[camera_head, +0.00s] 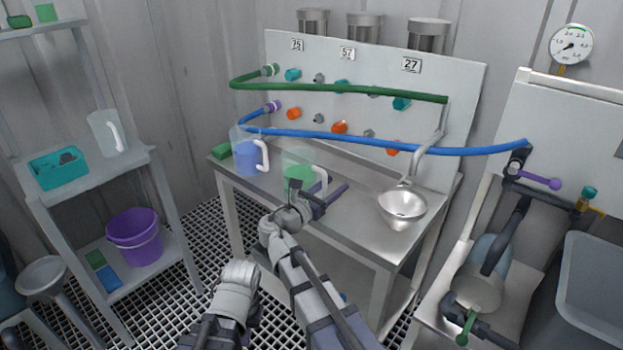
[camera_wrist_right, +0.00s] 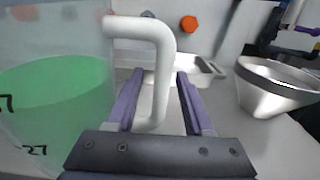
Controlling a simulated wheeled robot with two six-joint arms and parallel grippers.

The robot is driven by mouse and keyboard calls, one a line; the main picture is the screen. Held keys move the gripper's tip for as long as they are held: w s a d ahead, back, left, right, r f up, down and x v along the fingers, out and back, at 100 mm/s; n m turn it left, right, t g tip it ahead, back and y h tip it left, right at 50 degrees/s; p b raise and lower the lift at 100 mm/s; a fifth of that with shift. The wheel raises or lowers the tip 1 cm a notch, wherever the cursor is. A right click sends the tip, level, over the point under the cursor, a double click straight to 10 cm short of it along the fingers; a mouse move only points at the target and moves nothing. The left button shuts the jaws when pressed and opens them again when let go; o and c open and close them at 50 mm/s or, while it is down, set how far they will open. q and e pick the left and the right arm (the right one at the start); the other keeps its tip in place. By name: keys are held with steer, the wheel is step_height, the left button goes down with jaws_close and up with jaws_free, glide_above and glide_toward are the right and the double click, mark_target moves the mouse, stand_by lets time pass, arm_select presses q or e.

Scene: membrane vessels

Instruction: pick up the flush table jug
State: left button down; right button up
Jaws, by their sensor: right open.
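A clear jug with green liquid (camera_head: 299,173) stands on the steel table, its white handle on the right. In the right wrist view this jug (camera_wrist_right: 55,105) fills the left side and carries the mark 27. My right gripper (camera_head: 328,188) is at its handle. In the right wrist view the purple fingers of my right gripper (camera_wrist_right: 160,78) are open, with the white handle (camera_wrist_right: 160,65) between them; a gap shows at the right finger. A second jug, with blue liquid (camera_head: 248,158), stands to the left. My left arm shows at the bottom, but its fingers do not show.
A steel funnel (camera_head: 402,205) stands right of the green jug. Green (camera_head: 340,90) and blue (camera_head: 380,144) hoses run along the panel behind the table (camera_head: 365,235). A shelf (camera_head: 105,168) at left holds an empty jug (camera_head: 104,134) and a purple bucket (camera_head: 134,240).

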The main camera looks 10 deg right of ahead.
steer(key=shift+s+a+r, duration=0.1)
steer(key=shift+a, duration=0.1)
jaws_close()
stand_by(1.2)
